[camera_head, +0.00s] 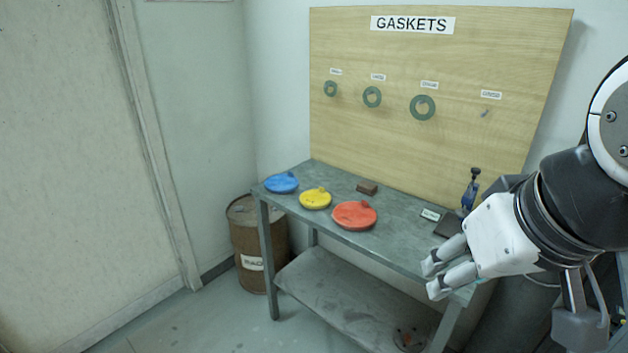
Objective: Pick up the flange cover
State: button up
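Three round lidded discs that look like flange covers lie flat on the metal bench: a blue one (281,183), a yellow one (315,199) and a larger red one (354,216). Each has a small raised part on top. The frame does not show which one is meant. My gripper (431,279) is at the lower right, in front of the bench's right end, pointing left. It is to the right of the red cover and apart from it. Its two fingertips look slightly apart, with nothing seen between them.
The bench (388,252) has a lower shelf (340,295). A brown block (367,187), a small label (430,214) and a blue tool (469,192) are on top. A rusty barrel (255,245) stands left. A gasket board (440,60) is behind. Floor at left is clear.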

aim_at(280, 183)
jog(key=i+j, duration=0.4)
jog(key=i, duration=0.2)
jog(key=i+j, duration=0.4)
jog(key=i, duration=0.15)
jog(key=i+j, duration=0.4)
jog(key=i, duration=0.2)
jog(key=i+j, duration=0.4)
jog(key=i, duration=0.2)
